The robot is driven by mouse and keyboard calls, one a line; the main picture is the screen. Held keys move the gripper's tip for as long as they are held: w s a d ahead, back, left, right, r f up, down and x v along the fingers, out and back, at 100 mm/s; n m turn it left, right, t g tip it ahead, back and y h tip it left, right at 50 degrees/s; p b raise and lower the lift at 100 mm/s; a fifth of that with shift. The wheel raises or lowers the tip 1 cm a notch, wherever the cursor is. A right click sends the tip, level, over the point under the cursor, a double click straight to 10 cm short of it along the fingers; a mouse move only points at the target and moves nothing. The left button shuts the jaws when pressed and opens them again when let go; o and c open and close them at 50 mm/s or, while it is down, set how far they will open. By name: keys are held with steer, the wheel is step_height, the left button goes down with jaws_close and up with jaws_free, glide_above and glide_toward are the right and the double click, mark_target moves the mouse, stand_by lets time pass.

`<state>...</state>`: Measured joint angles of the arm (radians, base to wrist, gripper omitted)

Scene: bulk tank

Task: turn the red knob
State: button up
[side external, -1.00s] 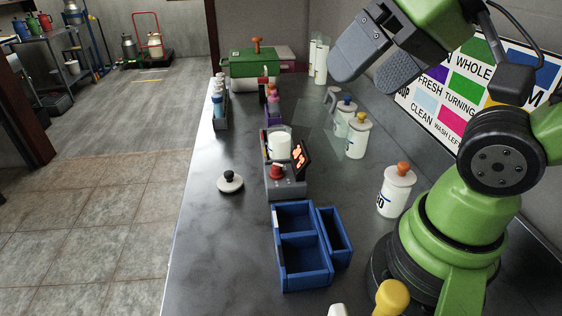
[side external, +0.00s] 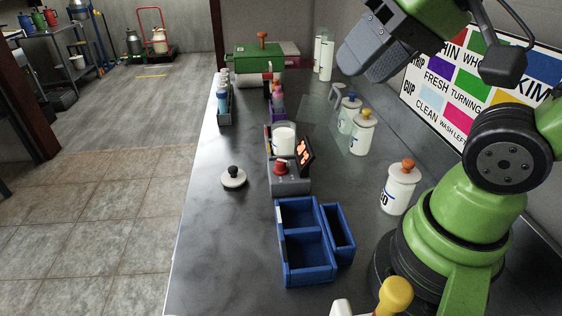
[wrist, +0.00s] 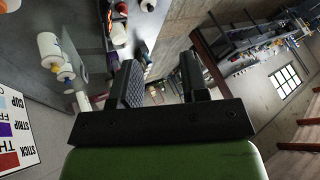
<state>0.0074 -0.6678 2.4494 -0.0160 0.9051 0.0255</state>
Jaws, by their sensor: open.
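The red knob (side external: 281,167) sits on the front of a small grey device (side external: 290,184) on the dark counter. A white cup-like vessel (side external: 284,139) stands on the device behind the knob, next to a dark display with orange marks (side external: 304,151). My gripper (side external: 362,62) is high above the counter, up and to the right of the knob, and touches nothing. In the wrist view its two dark fingers (wrist: 158,86) are apart with nothing between them.
A blue divided bin (side external: 305,270) stands in front of the device. A black-knobbed white lid (side external: 233,178) lies to its left. White jars with orange (side external: 398,188), yellow (side external: 361,133) and blue (side external: 348,114) tops stand to the right. A green box (side external: 262,62) is at the back.

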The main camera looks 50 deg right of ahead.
steer(key=w, duration=0.2)
steer(key=w+d+f+m+g, duration=0.1)
steer(key=w, duration=0.2)
steer(key=w+d+g, duration=0.1)
steer(key=w, duration=0.1)
steer(key=shift+w+f+m+h, duration=0.15)
steer(key=shift+f+m+h, duration=0.05)
steer(key=shift+m+h, duration=0.2)
steer(key=m+g+h, duration=0.1)
steer(key=m+g, duration=0.2)
steer(key=g, duration=0.2)
glide_above(280, 161)
step_height(280, 161, down, 15)
step_height(280, 161, down, 10)
steer(key=shift+f, duration=0.1)
steer(key=c, duration=0.7)
